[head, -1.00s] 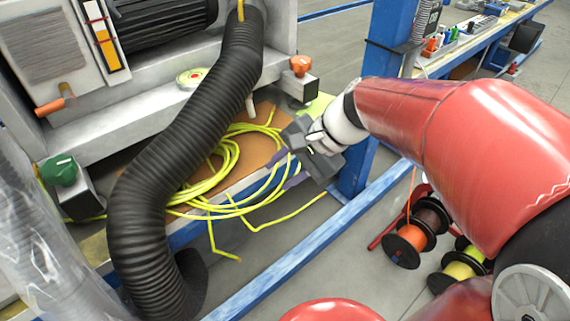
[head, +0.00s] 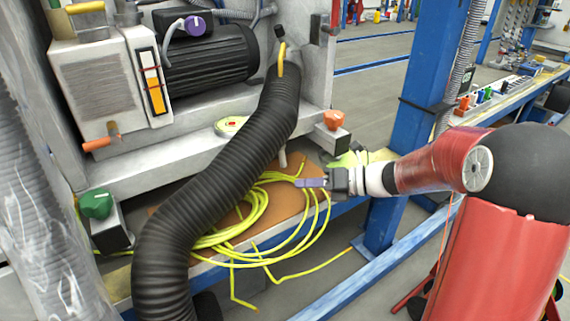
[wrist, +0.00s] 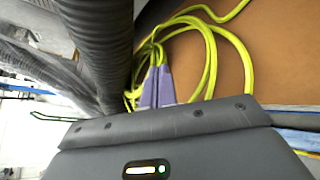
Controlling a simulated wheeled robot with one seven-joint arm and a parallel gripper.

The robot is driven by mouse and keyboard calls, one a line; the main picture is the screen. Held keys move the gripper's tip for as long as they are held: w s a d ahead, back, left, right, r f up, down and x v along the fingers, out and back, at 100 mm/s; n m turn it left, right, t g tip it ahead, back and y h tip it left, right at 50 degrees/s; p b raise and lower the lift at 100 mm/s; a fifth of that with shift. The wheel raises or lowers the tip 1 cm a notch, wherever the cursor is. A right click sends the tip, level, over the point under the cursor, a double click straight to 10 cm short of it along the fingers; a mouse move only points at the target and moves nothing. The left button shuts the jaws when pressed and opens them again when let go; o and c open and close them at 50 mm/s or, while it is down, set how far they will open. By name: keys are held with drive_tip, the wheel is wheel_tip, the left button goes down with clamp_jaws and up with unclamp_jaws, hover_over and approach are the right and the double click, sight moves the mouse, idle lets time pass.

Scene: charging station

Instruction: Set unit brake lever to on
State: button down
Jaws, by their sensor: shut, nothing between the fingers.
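No label names the brake lever, and I cannot tell which control it is. A yellow lever with a dark tip (head: 281,60) stands at the top of the black hose, on the machine (head: 230,140). A short orange handle (head: 97,144) sticks out at the machine's left. A small pale peg (head: 282,158) hangs under the machine's front edge. My gripper (head: 300,183) is shut and empty, with purple fingers pointing left in the head view, over the bench and right of the hose. Its fingers also show shut in the wrist view (wrist: 157,88), in front of the yellow cable.
A thick black ribbed hose (head: 215,165) crosses the machine's front. Coiled yellow cable (head: 245,215) lies on the brown board (head: 287,203). Green (head: 96,203) and orange (head: 333,119) knobs sit on boxes at either side. A blue post (head: 410,110) stands behind my gripper.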

sight(282, 160)
drive_tip(key=w+d+m+t, duration=0.1)
drive_tip(key=w+m, duration=0.1)
drive_tip(key=m, duration=0.1)
drive_tip(key=w+d+m+t+y, duration=0.1)
drive_tip(key=w+m, duration=0.1)
drive_tip(key=m, duration=0.1)
drive_tip(key=w+d+f+m+t+y, duration=0.1)
drive_tip(key=m, duration=0.2)
drive_tip(key=shift+w+d+f, duration=0.1)
drive_tip(key=shift+w, duration=0.3)
drive_tip(key=b+x, duration=0.1)
drive_tip(key=x, duration=0.9)
drive_tip(key=shift+w, duration=0.1)
